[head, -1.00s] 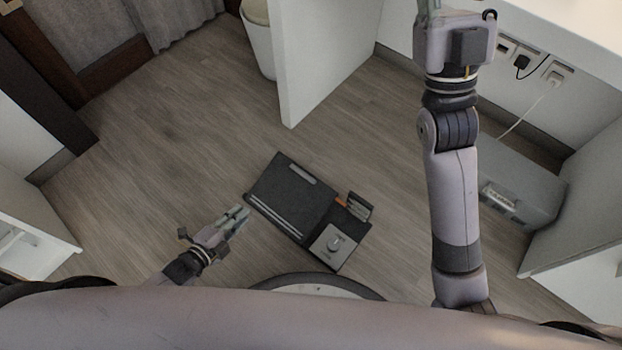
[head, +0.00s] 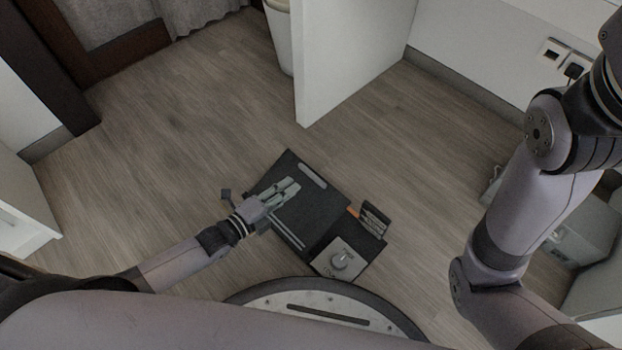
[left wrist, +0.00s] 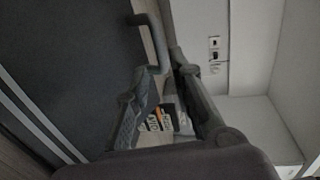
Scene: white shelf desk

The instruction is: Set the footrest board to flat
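The footrest board (head: 318,207) is a dark plate on the floor with a pale bar at its far edge and light stripes near its near-left edge. I cannot tell its tilt clearly. Beside it is a panel with a silver knob (head: 341,262), an orange mark and a small dark upright plate (head: 374,219). My left gripper (head: 294,187) is over the board's left part, fingers a little apart and empty. In the left wrist view the board (left wrist: 75,60) fills the left side, with its bar (left wrist: 150,38) near the fingers (left wrist: 165,100). My right gripper is out of view.
A white partition (head: 350,60) stands behind the board, with a pale bin (head: 280,40) at its left. A grey box (head: 580,235) sits at the right under the desk, below wall sockets (head: 553,52). Floor at the left is clear.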

